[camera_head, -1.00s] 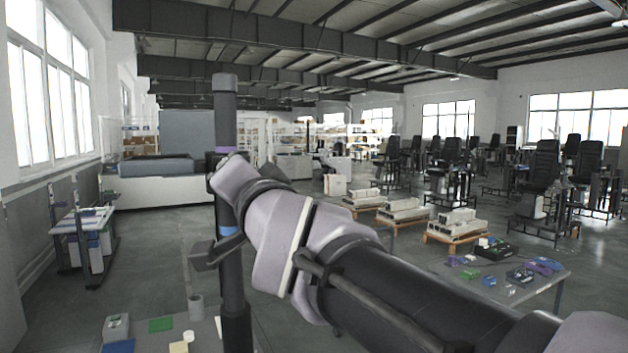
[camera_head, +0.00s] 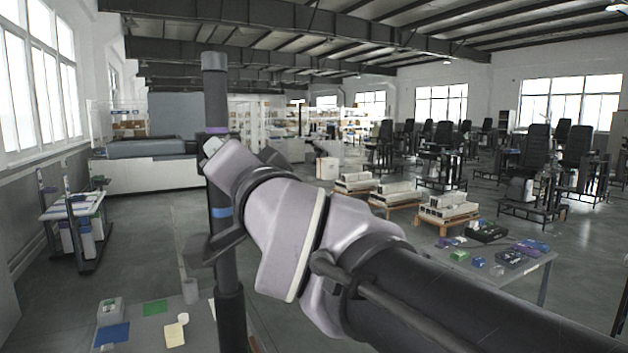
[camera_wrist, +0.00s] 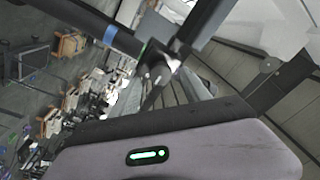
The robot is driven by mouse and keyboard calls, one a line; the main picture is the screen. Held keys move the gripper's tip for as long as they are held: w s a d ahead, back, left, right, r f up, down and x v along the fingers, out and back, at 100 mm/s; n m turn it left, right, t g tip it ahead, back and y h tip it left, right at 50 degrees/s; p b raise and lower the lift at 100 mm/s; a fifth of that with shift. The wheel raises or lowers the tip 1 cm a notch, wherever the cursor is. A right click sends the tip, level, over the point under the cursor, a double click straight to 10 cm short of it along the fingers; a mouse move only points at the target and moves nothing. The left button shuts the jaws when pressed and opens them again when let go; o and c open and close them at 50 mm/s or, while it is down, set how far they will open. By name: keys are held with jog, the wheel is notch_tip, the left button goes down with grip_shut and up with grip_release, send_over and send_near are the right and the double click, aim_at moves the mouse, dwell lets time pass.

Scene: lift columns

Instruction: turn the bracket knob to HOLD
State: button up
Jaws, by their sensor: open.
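A dark upright column (camera_head: 217,100) with a purple ring and a blue band stands left of centre in the head view. A dark angular bracket (camera_head: 203,250) sits on its left side, just below the blue band. The knob and its marking are too small to read. In the wrist view the column (camera_wrist: 75,18) slants across the top, and the dark bracket block (camera_wrist: 182,50) is near the middle. My gripper (camera_wrist: 155,85) points toward the bracket above my mauve wrist body; its fingertips are hard to tell from the dark parts there. In the head view my arm hides it.
A grey table (camera_head: 205,330) with a green mat, a blue mat and small items stands at the column's foot. Another table (camera_head: 535,270) with small parts is at right. Pallets (camera_head: 447,210) with white boxes stand behind. Open floor lies left of the column.

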jog(key=p+v, duration=0.3)
jog(key=v, duration=1.1)
jog(key=shift+d, duration=0.1)
jog(key=d+f+g+h+b, duration=0.1)
jog(key=d+f+b, duration=0.1)
jog(key=f, duration=0.5)
jog(key=d+f+g+h+b, duration=0.1)
jog(key=d+f+g+h, duration=0.15)
jog(key=f, duration=0.45)
jog(key=s+d+f+g+h+b, duration=0.1)
jog(key=s+d+f+g, duration=0.1)
jog(key=f, duration=0.6)
jog(key=s+d+f+m+g+h+b, duration=0.1)
jog(key=s+d+f, duration=0.3)
jog(key=f, duration=0.5)
jog(key=s+d+f+g+h+b, duration=0.2)
jog(key=s+d+f+g+b, duration=0.1)
jog(key=d+f, duration=0.4)
jog(key=shift+s+f+m+g, duration=0.3)
jog(key=shift+s+f+g, duration=0.2)
jog(key=shift+f, duration=0.35)
